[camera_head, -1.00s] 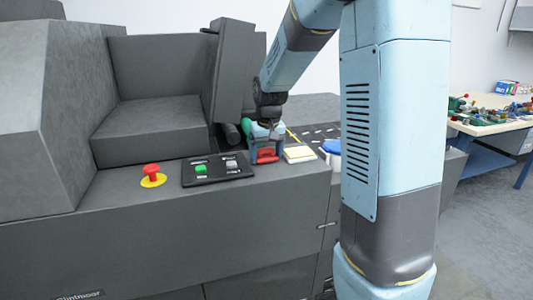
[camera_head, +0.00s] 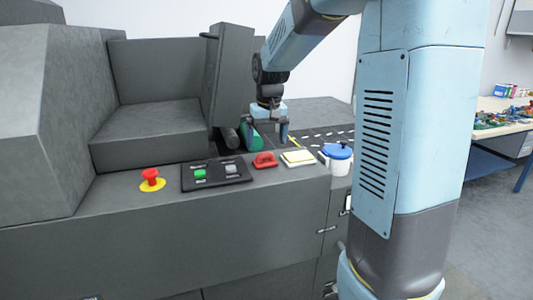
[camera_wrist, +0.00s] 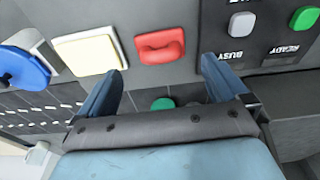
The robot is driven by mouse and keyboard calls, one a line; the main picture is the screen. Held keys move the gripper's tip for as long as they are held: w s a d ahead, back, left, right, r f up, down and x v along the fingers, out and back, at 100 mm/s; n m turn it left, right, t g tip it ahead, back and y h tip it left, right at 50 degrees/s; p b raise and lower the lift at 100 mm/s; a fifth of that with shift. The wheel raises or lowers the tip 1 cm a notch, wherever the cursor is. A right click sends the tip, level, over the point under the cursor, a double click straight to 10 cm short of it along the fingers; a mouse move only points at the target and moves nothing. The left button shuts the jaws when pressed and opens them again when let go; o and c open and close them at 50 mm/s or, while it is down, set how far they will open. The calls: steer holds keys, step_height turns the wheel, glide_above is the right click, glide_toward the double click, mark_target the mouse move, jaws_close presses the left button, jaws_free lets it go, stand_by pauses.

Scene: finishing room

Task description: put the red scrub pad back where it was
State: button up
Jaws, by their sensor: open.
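The red scrub pad (camera_head: 265,160) lies on the dark machine top, between the button panel and a pale yellow pad. It also shows whole and uncovered in the wrist view (camera_wrist: 160,46). My gripper (camera_head: 268,139) hangs above and behind the red pad in the head view, apart from it. In the wrist view my two blue fingers (camera_wrist: 158,78) are spread wide with nothing between them, and the red pad lies beyond their tips.
The black button panel (camera_head: 215,172) and a red emergency knob (camera_head: 151,178) lie left of the pad. The pale yellow pad (camera_head: 297,157) and a white pot with a blue lid (camera_head: 336,158) stand right. A green roller-like thing (camera_head: 250,136) is behind.

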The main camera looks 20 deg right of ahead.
step_height(320, 180, up, 6)
steer(key=s+t, duration=0.4)
steer(key=s, duration=2.3)
steer(key=shift+s+f, duration=0.2)
steer(key=shift+f, duration=0.1)
steer(key=shift+c, duration=0.3)
